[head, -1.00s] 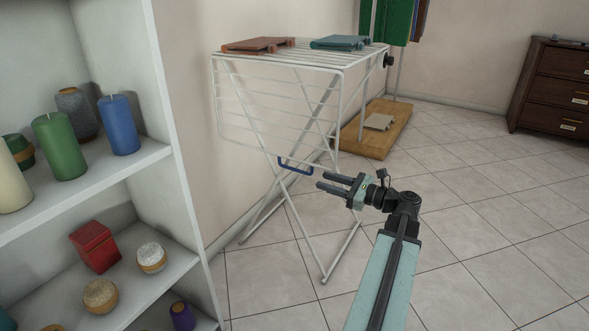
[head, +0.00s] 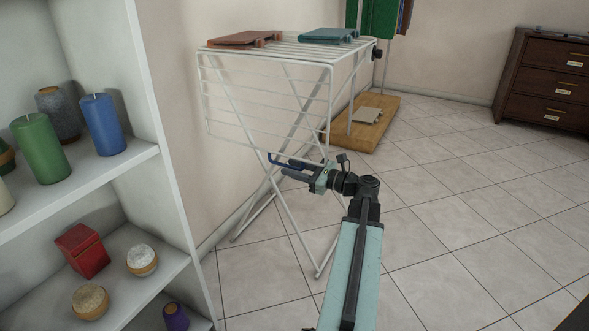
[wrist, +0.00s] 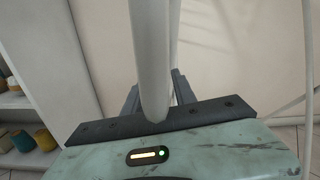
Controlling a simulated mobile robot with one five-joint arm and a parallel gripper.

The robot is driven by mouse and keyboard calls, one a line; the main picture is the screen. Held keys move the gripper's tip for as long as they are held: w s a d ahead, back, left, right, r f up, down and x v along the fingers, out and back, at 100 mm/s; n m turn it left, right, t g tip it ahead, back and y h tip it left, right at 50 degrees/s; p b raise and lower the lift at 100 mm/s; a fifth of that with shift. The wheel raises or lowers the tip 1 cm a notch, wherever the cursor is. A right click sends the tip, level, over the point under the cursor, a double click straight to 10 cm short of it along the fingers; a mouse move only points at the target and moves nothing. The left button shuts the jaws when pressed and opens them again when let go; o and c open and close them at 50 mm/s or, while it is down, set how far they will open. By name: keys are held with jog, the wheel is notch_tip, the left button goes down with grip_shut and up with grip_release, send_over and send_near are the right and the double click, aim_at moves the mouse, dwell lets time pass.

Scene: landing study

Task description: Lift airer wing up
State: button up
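The white airer's wing (head: 329,100) hangs down on the near side of the rack, below the top (head: 345,55). In the wrist view, the fingers (wrist: 156,92) stand apart on either side of a white bar (wrist: 150,60) that passes close to the camera. That bar hides the space between the fingertips, so contact with the handle cannot be told.
A white shelf (head: 120,155) with candles stands close on the left. A wooden board (head: 375,130) and a dark drawer unit (head: 545,85) are behind. Floor at right is clear.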

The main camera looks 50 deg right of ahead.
grip_shut()
dwell(1.4)
